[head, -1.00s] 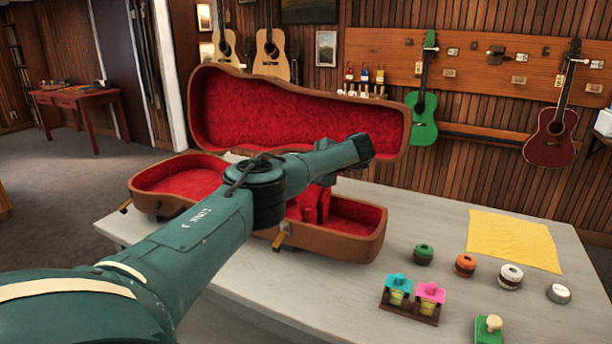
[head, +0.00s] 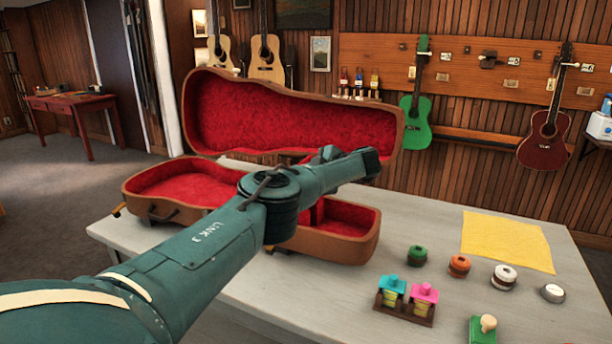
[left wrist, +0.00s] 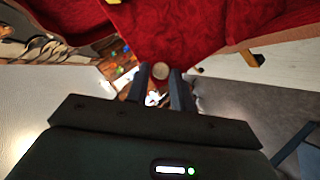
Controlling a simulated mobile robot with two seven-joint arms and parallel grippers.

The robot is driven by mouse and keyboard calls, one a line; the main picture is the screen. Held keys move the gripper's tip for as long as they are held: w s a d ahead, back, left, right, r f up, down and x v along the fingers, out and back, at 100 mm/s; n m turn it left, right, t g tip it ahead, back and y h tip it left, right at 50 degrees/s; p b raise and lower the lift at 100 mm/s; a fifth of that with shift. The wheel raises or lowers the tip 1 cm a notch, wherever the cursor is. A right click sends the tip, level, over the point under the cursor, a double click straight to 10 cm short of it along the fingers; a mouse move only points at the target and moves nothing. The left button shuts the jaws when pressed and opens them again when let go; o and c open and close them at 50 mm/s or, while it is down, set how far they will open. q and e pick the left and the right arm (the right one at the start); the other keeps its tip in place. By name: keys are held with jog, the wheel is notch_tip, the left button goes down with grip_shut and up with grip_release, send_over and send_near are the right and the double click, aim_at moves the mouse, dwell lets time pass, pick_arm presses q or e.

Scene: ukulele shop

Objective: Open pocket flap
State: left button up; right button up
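The brown case (head: 340,247) with red plush lining lies open on the table, its lid raised at the back. My left arm crosses in front of it and hides much of the inside, so the pocket flap does not show clearly in the head view. In the left wrist view, red plush (left wrist: 175,30) hangs over the fingertips of my left gripper (left wrist: 161,76). A small round tan knob (left wrist: 160,71) lies between the fingertips at the plush's edge. The fingers are apart; whether they press on the knob I cannot tell. My right gripper is not in view.
On the grey table (head: 330,300) stand a rack with a cyan and a pink item (head: 408,292), several small round tins (head: 460,265), a green block (head: 483,328) and a yellow cloth (head: 507,240). Instruments hang on the back wall.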

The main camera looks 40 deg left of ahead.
pick_arm(q)
jog(key=o, duration=0.3)
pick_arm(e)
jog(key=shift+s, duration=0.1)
pick_arm(q)
jog(key=shift+o, duration=0.2)
jog(key=w+b+v, duration=0.1)
jog(key=v, duration=1.2)
jog(key=shift+s, duration=0.45)
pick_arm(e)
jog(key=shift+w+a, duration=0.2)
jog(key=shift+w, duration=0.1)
pick_arm(q)
jog(key=shift+d, duration=0.15)
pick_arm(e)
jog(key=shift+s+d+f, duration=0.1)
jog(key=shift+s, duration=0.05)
